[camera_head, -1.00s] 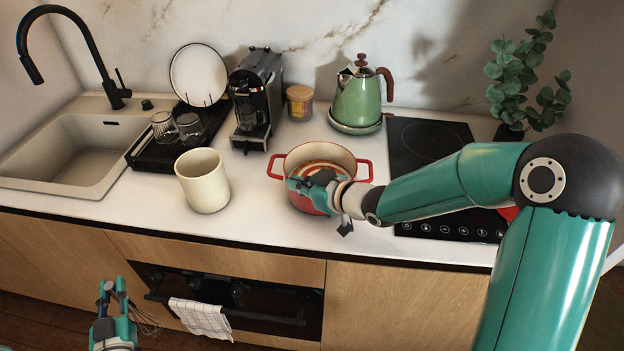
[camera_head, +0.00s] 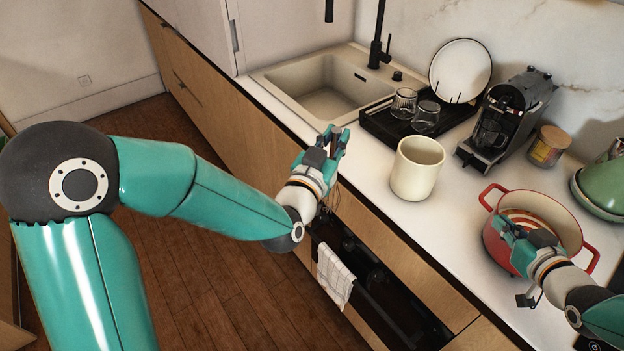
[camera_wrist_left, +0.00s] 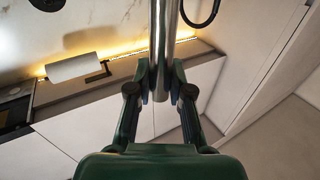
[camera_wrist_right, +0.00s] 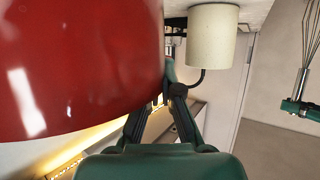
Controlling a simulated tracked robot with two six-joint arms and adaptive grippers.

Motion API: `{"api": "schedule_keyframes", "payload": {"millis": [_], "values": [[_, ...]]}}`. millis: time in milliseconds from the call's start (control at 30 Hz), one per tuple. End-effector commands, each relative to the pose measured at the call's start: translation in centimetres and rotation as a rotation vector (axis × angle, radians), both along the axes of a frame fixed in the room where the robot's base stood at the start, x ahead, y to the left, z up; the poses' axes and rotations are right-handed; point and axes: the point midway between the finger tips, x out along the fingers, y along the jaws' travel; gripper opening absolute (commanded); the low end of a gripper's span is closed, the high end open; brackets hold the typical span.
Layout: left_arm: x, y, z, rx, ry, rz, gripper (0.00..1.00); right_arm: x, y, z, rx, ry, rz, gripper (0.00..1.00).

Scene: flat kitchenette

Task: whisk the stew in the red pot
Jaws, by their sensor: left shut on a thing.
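The red pot (camera_head: 496,252) stands on the white counter at the right, its cream inside holding reddish, ringed stew (camera_head: 523,216). My right gripper (camera_head: 512,236) is at the pot's near rim; in the right wrist view the pot's red wall (camera_wrist_right: 80,65) hides part of the fingers. I cannot tell whether they are closed on the rim. My left gripper (camera_head: 333,143) is shut on the whisk, whose shiny handle (camera_wrist_left: 164,60) runs between the fingers in the left wrist view. The whisk's thin wires (camera_wrist_right: 306,35) show in the right wrist view. The whisk is outside the pot, by the counter's front edge.
A cream cup (camera_head: 415,172) stands on the counter between left gripper and pot. Behind are a black rack (camera_head: 385,127) with glasses, a coffee machine (camera_head: 510,110), a jar (camera_head: 548,146) and a green kettle (camera_head: 603,190). A towel (camera_head: 335,277) hangs below the counter.

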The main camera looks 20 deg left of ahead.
Motion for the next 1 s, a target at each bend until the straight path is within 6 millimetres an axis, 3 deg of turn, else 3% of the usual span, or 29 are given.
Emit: {"api": "schedule_keyframes", "payload": {"millis": [33, 100, 300, 400, 500, 867, 1000], "values": [[-0.1, -1.2, 3.0, 0.0, -0.021, -0.019, 0.0, -0.1, 0.0, -0.2, -0.002, 0.004, 0.002, 0.0], [-0.2, -2.7, 6.0, 0.004, -0.027, -0.042, 0.0, -0.1, 0.0, -0.2, -0.002, 0.004, 0.002, 0.0], [-1.2, -6.7, 13.4, 0.013, -0.041, -0.136, 0.0, -0.1, 0.0, -0.2, -0.002, 0.003, 0.001, 0.0], [-1.4, -9.3, 16.0, 0.019, -0.045, -0.218, 0.0, -0.1, 0.0, -0.2, -0.003, 0.004, 0.001, 0.0], [-0.8, -12.9, 17.3, 0.026, -0.05, -0.339, 0.0, -0.1, 0.0, -0.2, -0.002, 0.003, 0.001, 0.0], [0.0, -24.5, 18.6, 0.025, -0.08, -0.702, 0.0, -0.1, 0.0, -0.2, -0.003, 0.004, 0.001, 0.0], [-0.3, -30.6, 18.7, 0.023, -0.1, -0.859, 0.0, -0.1, 0.0, -0.2, -0.003, 0.004, 0.001, 0.0]]}}
